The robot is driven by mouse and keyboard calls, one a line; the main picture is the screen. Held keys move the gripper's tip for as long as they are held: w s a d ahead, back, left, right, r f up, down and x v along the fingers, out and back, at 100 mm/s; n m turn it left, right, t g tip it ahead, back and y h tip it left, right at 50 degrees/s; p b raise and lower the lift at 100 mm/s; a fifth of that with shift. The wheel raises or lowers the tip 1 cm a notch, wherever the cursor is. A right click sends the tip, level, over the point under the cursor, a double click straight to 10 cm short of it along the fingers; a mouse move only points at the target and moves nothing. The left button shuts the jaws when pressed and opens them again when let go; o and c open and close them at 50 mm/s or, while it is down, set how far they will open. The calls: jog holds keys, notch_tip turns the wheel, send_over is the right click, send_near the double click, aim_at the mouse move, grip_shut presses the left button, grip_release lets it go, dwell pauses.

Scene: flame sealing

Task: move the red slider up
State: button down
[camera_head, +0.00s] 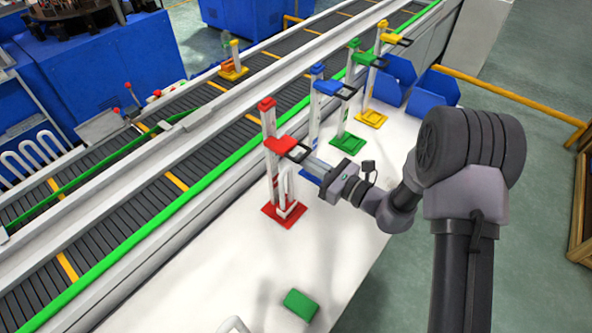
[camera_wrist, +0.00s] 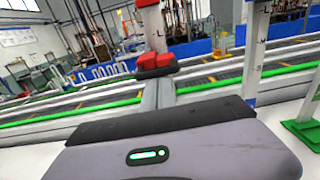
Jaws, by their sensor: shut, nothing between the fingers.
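The red slider (camera_head: 280,145) sits on an upright white post, a little below the post's red cap (camera_head: 266,104) and well above its red base (camera_head: 271,217). A dark loop handle (camera_head: 299,153) sticks out from the slider toward my gripper. My gripper (camera_head: 309,165) is shut and empty, with its tips just below and beside this handle. I cannot tell whether they touch it. In the wrist view the red slider (camera_wrist: 154,61) and its dark handle (camera_wrist: 157,73) are ahead, above the gripper body.
Blue (camera_head: 329,87), green (camera_head: 365,58) and yellow (camera_head: 391,39) sliders stand on similar posts behind. A white bent tube (camera_head: 284,190) stands by the red post. A green block (camera_head: 301,304) lies on the white table (camera_head: 215,275). A conveyor (camera_head: 110,205) runs along the left; blue bins (camera_head: 433,90) stand at the back.

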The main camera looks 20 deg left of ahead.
jog(key=shift+r+p, duration=2)
jog(key=shift+r, duration=1.2)
jog(key=f+b+v, duration=0.1)
jog(key=b+v, duration=0.3)
jog(key=v, duration=0.6)
jog(key=shift+f, duration=0.4)
jog(key=s+d+n+g+h+b, duration=0.2)
jog(key=s+n+g+h+b, duration=0.15)
jog(key=s+n, duration=0.5)
jog(key=s+d+n+g+h+b, duration=0.25)
jog(key=s+n+h+b, duration=0.2)
jog(key=s, duration=0.65)
jog(key=s+d+n+t+h+b, duration=0.2)
jog(key=d+n+t+h+b, duration=0.2)
jog(key=d, duration=0.8)
jog(key=t+h, duration=0.2)
jog(key=h, duration=0.1)
